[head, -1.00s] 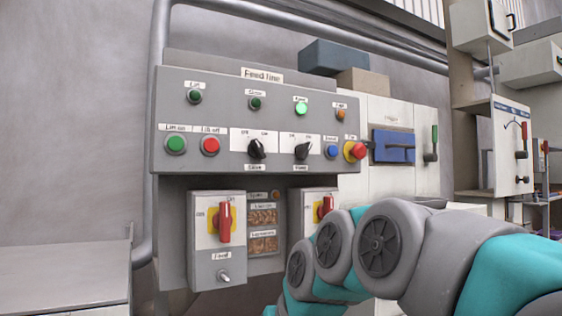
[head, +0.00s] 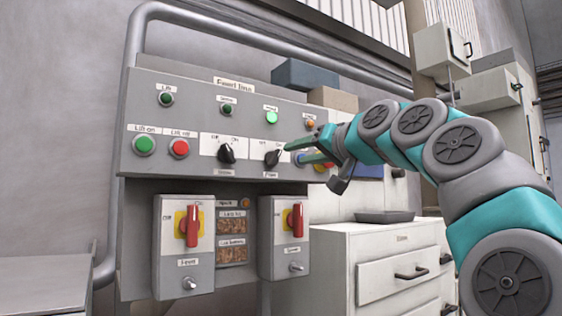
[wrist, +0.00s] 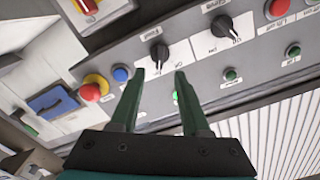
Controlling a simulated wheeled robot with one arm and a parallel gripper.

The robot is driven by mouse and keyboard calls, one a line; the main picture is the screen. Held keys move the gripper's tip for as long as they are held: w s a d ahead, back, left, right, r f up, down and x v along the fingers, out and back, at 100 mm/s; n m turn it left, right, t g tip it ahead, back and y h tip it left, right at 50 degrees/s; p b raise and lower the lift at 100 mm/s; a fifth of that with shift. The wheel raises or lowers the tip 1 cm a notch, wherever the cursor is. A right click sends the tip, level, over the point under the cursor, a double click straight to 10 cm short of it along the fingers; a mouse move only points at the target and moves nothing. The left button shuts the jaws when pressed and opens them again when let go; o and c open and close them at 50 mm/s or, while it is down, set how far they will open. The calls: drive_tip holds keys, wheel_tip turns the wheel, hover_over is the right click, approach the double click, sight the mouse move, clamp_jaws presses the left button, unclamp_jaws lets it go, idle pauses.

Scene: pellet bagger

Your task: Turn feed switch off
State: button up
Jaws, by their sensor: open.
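The feed switch looks to be the right black rotary knob (head: 272,157) on the grey panel (head: 190,160); its small label is hard to read. Its pointer leans up to the right, towards the side marked ON. My gripper (head: 302,151) is just right of it in the head view, level with it and in front of the panel. In the wrist view, where the panel appears upside down, the knob (wrist: 159,54) lies just beyond and between the open, empty fingers of my gripper (wrist: 159,74). I cannot tell any contact. A green lamp (head: 271,118) above the knob is lit.
A second black knob (head: 226,153) is to the left. A blue button (wrist: 121,74) and a red mushroom button (wrist: 91,92) on yellow sit beside the feed knob, partly behind my gripper in the head view. Red-handled switches (head: 191,226) are below. A drawer cabinet (head: 385,265) stands right.

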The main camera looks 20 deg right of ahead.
sight(277, 159)
drive_tip(key=shift+x, duration=3.9)
drive_tip(key=shift+s, duration=0.1)
clamp_jaws()
